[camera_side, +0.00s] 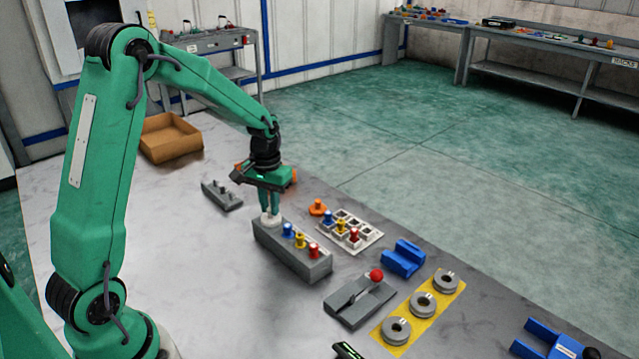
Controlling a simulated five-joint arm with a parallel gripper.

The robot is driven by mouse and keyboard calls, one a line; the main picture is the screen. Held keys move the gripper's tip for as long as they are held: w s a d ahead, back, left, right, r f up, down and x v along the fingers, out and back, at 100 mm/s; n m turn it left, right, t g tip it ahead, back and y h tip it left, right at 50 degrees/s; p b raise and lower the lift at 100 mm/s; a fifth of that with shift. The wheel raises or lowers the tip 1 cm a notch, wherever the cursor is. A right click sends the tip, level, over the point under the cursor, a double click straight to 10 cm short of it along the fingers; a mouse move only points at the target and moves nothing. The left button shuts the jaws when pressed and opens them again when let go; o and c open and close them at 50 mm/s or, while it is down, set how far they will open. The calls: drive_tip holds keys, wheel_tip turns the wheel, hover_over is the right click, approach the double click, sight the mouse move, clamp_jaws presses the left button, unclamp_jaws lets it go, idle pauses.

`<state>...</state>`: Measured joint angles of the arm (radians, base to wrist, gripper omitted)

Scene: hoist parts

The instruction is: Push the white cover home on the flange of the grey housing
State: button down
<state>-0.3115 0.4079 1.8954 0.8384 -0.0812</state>
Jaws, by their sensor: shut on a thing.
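The grey housing (302,262) is a long block lying in the middle of the table. The small white cover (270,221) is at the far left end of its top. My gripper (270,207) points straight down and is shut on the white cover. The cover looks upright. The flange under it is hidden, and I cannot tell whether the cover touches it or how far down it sits. A blue, a yellow and a red knob (314,250) stand on the housing to the right of the cover.
A white tray (372,237) with coloured pegs is just behind the housing. A grey block with a red-ball lever (358,302) and a yellow mat (415,309) with grey rings lie to the right. A grey bracket (222,197) and brown bin (170,140) are behind left. The front left table is clear.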

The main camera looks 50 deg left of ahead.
drive_tip(key=c, duration=1.3)
unclamp_jaws()
drive_tip(key=shift+r, duration=0.15)
drive_tip(key=shift+r, duration=3.35)
drive_tip(key=shift+s+d+r, duration=0.25)
drive_tip(key=shift+d+r, duration=0.1)
drive_tip(key=shift+r, duration=0.15)
drive_tip(key=s+d+r+m+t, duration=0.2)
drive_tip(key=s+d+r, duration=0.2)
drive_tip(key=s, duration=0.5)
drive_tip(key=s+d+r+m+t, duration=0.2)
drive_tip(key=s+d+r+t, duration=0.1)
drive_tip(key=s+d, duration=0.5)
drive_tip(key=shift+s+d+r+m+t, duration=0.3)
drive_tip(key=shift+s+r, duration=0.4)
drive_tip(key=shift+r, duration=0.05)
